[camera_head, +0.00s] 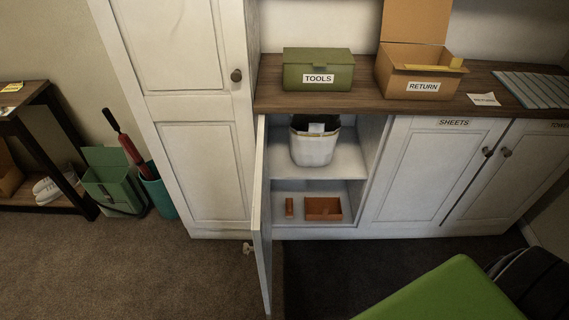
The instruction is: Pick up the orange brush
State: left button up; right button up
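A small upright orange item (289,207) stands on the lower shelf of the open cabinet, left of an orange open tray or box (323,209). It may be the orange brush, but it is too small to tell. A long red item with a dark handle (128,148) leans out of a teal bin (159,194) by the left wall; I cannot tell if it is a brush. Neither of my grippers is in view.
The open cabinet door (262,215) sticks out toward me, left of the shelves. A white bucket (314,146) stands on the upper shelf. A green surface (450,294) takes up the lower right. The carpet at the lower left (140,270) is clear.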

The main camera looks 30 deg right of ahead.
aim_at(289, 202)
jog(key=z, duration=0.85)
jog(key=i+l+u, duration=0.1)
jog(key=l, duration=0.3)
jog(key=i+l+u, duration=0.1)
jog(key=l, duration=0.35)
jog(key=i+l+u, duration=0.15)
jog(key=l, duration=0.3)
jog(key=i+l+u, duration=0.1)
jog(key=l, duration=0.35)
